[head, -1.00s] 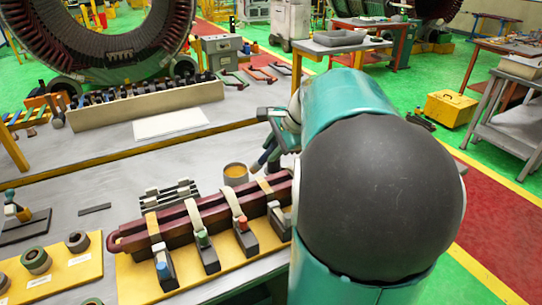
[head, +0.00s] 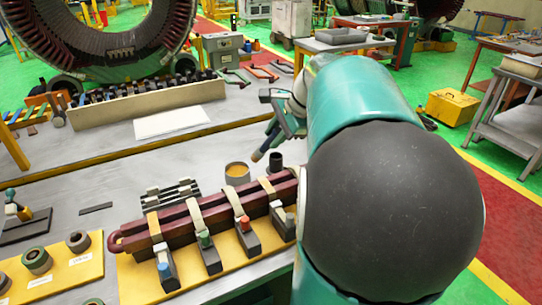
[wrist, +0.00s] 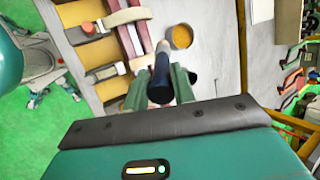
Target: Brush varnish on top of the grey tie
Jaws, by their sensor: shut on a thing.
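My gripper (head: 277,131) is shut on a dark brush (head: 272,143), held tilted above the bench beyond the coil. In the wrist view my gripper (wrist: 160,78) has its green fingers on both sides of the brush's dark blue handle (wrist: 161,66). The pot of amber varnish (head: 237,173) stands below and left of the brush; it also shows in the wrist view (wrist: 181,37). The dark red coil (head: 178,217) lies on a yellow board, with several pale ties around it. The rightmost tie (head: 267,187) is partly hidden by my arm; I cannot tell which tie is grey.
A dark cup (head: 276,161) stands right of the varnish pot. Clamp blocks with blue, green and red marks sit along the coil. A yellow tray of rings (head: 55,270) lies at left.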

